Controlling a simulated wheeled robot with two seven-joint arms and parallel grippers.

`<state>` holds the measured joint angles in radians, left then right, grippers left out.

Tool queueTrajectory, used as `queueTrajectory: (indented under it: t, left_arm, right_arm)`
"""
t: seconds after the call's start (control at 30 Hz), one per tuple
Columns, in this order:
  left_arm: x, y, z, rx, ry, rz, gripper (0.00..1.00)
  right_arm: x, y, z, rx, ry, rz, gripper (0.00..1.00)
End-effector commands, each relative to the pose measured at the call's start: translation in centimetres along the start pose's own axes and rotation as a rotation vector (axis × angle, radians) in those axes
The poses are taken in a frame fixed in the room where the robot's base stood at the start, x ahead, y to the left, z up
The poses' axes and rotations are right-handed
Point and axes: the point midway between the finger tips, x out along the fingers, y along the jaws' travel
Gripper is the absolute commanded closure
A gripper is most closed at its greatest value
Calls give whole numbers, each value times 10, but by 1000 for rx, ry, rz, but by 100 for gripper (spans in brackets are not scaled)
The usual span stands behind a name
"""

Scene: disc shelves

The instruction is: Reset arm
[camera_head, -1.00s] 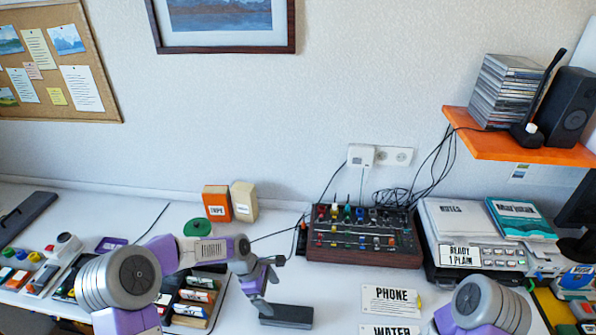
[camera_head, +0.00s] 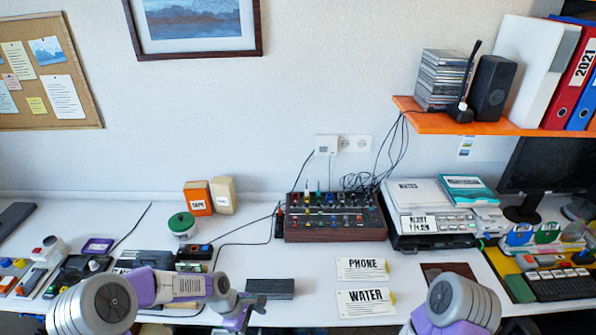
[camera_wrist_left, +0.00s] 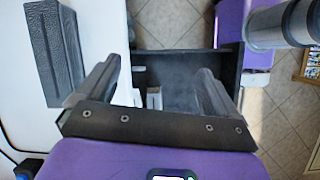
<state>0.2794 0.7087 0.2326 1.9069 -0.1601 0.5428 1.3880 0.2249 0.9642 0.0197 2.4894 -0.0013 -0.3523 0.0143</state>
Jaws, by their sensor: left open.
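My left arm comes in from the lower left in the head view. Its gripper (camera_head: 248,304) hangs at the desk's front edge, just in front of a dark grey block (camera_head: 270,288). In the left wrist view the two fingers of the left gripper (camera_wrist_left: 158,72) stand wide apart with nothing held between them. The grey block also shows there (camera_wrist_left: 54,48), beside the left finger and apart from it. A dark box-like shape (camera_wrist_left: 188,66) lies beyond the fingers, over the tiled floor. Part of my right arm shows at the lower right of the head view; its gripper is out of view.
A mixer-like console (camera_head: 335,228) stands at the back, left of a grey machine (camera_head: 432,222). PHONE (camera_head: 361,269) and WATER (camera_head: 366,302) cards lie in front. A green-lidded jar (camera_head: 183,226) stands left. An orange shelf (camera_head: 480,127) overhangs the right.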

Motion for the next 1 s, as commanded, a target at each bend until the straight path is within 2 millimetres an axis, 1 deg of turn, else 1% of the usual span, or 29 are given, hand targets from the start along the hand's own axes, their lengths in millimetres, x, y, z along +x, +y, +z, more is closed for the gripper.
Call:
queueTrajectory:
  t: [0.03,0.17,0.27,0.37,0.4,0.5,0.6,0.7,0.8,1.0]
  left_arm:
    - [10,-8,2,46,-6,-4,6]
    - [36,-27,4,185,-14,3,6]
    - [58,-49,7,323,-18,9,6]
    - [83,-80,11,499,-15,11,6]
    - [92,-94,12,576,-11,12,6]
    - [109,-128,15,762,7,9,6]
    - [119,-156,16,917,29,-1,6]
    - [123,-176,16,1031,48,-12,6]
    - [124,-186,16,1099,61,-19,6]
    - [124,-189,15,1129,69,-21,6]
  right_arm:
    - [0,0,0,0,0,0,57]
    - [0,0,1,0,-2,0,57]
    - [0,0,1,0,-2,0,57]
    - [0,0,1,0,-2,0,57]
    - [0,0,1,0,-2,0,57]
    - [0,0,1,0,-2,0,57]
    - [0,0,1,0,-2,0,57]
    - [0,0,1,0,-2,0,57]
    - [0,0,1,0,-2,0,57]
    - [0,0,1,0,-2,0,57]
